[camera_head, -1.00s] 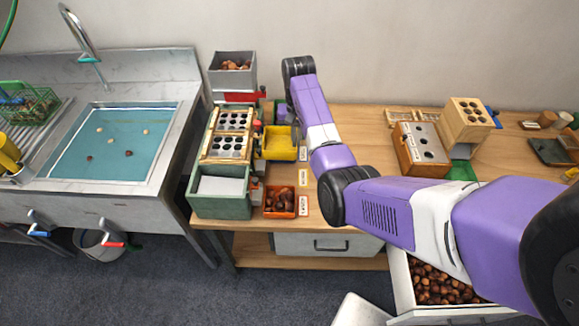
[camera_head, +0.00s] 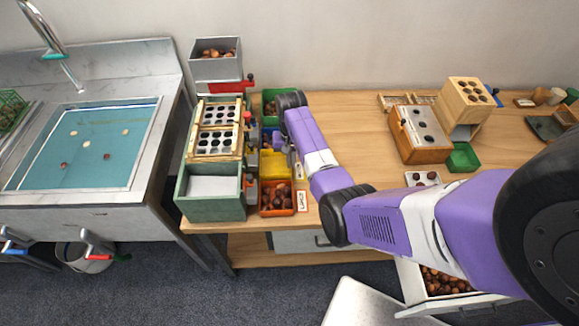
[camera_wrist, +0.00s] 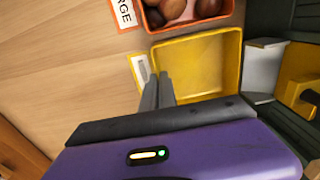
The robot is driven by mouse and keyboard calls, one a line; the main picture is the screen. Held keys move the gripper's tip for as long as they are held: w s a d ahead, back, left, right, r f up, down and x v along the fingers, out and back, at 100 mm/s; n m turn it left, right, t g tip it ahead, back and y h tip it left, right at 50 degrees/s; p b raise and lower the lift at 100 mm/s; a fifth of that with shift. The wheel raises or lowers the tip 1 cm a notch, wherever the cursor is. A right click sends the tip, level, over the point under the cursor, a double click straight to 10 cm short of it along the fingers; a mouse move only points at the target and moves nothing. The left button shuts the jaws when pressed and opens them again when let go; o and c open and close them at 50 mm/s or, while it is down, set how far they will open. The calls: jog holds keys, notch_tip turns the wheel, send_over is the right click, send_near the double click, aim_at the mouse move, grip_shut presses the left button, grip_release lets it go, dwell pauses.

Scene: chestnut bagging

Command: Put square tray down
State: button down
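The square tray is yellow and looks empty; in the head view the yellow tray (camera_head: 272,166) stands in the row of bins beside the green sorter. In the wrist view the yellow tray (camera_wrist: 205,62) sits level, right beside the orange bin (camera_wrist: 190,14) of chestnuts. My gripper (camera_wrist: 159,82) has its two fingers close together at the tray's label-side wall, one on each side of it as it appears. In the head view my gripper (camera_head: 297,168) is at the tray's right edge, partly hidden by my arm. Contact under the tray is hidden.
The green sorter (camera_head: 212,203) with hole plates stands left of the bins. An orange bin (camera_head: 278,197) of chestnuts is in front, a green bin (camera_head: 270,100) behind. A label card (camera_head: 302,201) lies right of the bins. The tabletop (camera_head: 350,120) further right has free room.

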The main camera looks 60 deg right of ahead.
jog(key=shift+f, duration=0.8)
jog(key=shift+f+b, duration=0.15)
jog(key=shift+b, duration=0.2)
jog(key=c, duration=1.7)
grip_release()
notch_tip(320, 180, up, 12)
jog(key=shift+r, duration=0.2)
jog(key=shift+d, duration=0.1)
